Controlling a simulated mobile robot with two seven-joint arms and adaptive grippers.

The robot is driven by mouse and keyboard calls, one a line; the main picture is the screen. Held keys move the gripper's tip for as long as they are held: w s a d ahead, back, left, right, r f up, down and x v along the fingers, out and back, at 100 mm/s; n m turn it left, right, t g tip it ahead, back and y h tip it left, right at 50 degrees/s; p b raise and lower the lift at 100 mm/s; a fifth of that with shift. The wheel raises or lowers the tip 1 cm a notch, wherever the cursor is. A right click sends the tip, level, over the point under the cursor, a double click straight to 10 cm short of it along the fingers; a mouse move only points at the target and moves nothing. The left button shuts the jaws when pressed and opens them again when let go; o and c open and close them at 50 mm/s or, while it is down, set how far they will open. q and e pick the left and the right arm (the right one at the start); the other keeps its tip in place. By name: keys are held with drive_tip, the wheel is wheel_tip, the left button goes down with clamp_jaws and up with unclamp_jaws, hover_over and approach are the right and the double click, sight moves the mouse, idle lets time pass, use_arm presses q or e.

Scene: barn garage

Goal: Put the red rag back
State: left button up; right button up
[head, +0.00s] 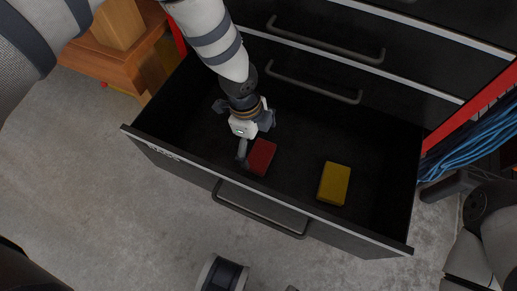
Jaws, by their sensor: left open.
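A red flat rectangular thing (262,157), which looks like the red rag, lies on the floor of the open black drawer (177,157), near its front wall. My left gripper (246,147) reaches down into the drawer from above. It is open, and its visible grey finger is just left of the red rag. I cannot tell whether they touch. The gripper and wrist hide part of the drawer floor behind the rag. My right gripper is not in view; only parts of my right arm show at the lower right.
A yellow block (334,184) lies in the drawer, right of the red rag. The drawer's front handle (257,212) faces the concrete floor. Closed drawers (370,65) are above. A wooden piece (118,47) stands upper left; blue cables (475,143) hang at the right.

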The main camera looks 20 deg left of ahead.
sight(254, 152)
use_arm(q)
wheel_tip(254, 152, up, 6)
drive_tip(key=p, duration=0.1)
drive_tip(key=shift+a, duration=0.45)
